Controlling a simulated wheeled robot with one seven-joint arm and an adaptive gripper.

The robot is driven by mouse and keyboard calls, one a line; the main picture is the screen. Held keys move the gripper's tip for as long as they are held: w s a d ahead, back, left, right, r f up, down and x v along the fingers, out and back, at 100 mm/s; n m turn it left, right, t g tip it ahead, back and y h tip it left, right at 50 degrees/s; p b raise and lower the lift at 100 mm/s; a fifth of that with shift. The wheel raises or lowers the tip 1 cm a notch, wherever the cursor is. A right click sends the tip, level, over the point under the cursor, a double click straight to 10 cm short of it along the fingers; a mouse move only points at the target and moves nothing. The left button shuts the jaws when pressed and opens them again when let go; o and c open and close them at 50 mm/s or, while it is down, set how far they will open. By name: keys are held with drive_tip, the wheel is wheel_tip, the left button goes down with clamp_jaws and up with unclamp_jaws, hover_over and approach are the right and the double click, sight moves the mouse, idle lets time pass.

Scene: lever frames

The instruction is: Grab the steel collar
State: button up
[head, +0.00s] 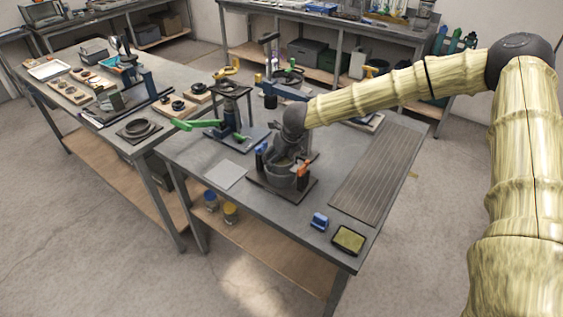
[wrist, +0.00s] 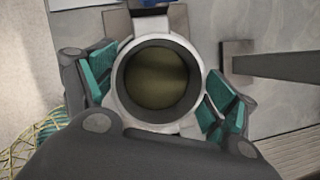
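The steel collar (wrist: 120,98) is a pale metal ring with a dark inner wall, seen from above in the wrist view. My gripper (wrist: 160,92) is over it, with teal finger pads on its left and right sides. Both pads lie close against the rim, and I cannot tell whether they press on it. In the head view my gripper (head: 282,158) points down into a fixture on a dark base plate (head: 268,187) on the front table. There the collar is hard to tell apart from the gripper and fixture.
A stand with a green handle (head: 200,123) is to the left. A blue block (head: 319,222) and a tray (head: 348,240) lie at the front. A ribbed mat (head: 378,170) covers the right side.

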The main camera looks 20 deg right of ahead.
drive_tip(key=c, duration=0.7)
drive_tip(key=shift+c, duration=0.6)
drive_tip(key=shift+r, duration=0.15)
